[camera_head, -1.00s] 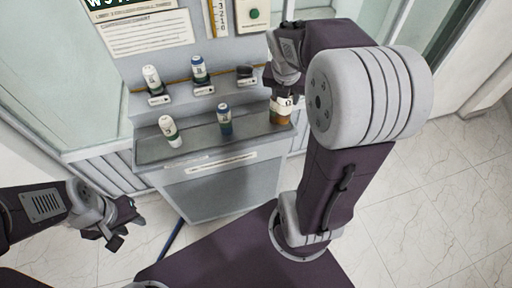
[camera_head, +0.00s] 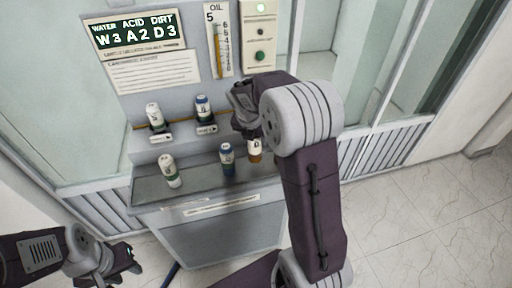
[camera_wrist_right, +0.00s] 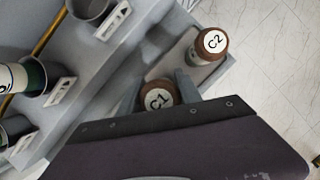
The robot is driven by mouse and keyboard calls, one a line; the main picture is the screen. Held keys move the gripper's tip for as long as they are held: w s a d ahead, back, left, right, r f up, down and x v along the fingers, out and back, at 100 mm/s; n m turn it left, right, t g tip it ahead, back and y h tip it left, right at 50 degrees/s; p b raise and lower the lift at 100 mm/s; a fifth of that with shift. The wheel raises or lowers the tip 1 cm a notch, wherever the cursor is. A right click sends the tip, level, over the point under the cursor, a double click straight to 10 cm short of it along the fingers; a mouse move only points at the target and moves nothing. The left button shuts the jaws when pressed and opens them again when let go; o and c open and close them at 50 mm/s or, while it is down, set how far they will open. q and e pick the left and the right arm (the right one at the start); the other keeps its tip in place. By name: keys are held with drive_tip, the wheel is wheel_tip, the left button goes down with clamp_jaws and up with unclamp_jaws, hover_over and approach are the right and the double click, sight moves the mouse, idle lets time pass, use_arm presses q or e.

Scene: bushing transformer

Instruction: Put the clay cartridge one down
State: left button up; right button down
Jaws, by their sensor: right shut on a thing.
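The clay cartridge marked C1 (camera_wrist_right: 157,97) has a brown top with a white label and sits between the fingers of my right gripper in the right wrist view. A brown and white cartridge (camera_head: 254,150) shows just under my right gripper (camera_head: 248,126) in the head view, over the lower ledge; its mark is too small to read. My right gripper is shut on C1. I cannot tell whether C1's base touches the ledge. A second brown-topped cartridge, C2 (camera_wrist_right: 212,42), stands at the ledge's end. My left gripper (camera_head: 128,262) is open and empty at lower left.
White-green (camera_head: 170,171) and blue (camera_head: 227,159) cartridges stand on the lower ledge (camera_head: 199,179). A grey cup-like holder (camera_wrist_right: 88,8) shows there. The display (camera_head: 137,35) reads W3 A2 D3.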

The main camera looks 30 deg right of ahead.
sight(256, 147)
wheel_tip(256, 147, down, 4)
drive_tip(key=shift+w+f+b, duration=0.1)
drive_tip(key=shift+b, duration=0.35)
drive_tip(key=c, duration=0.8)
unclamp_jaws()
drive_tip(key=shift+f, duration=0.1)
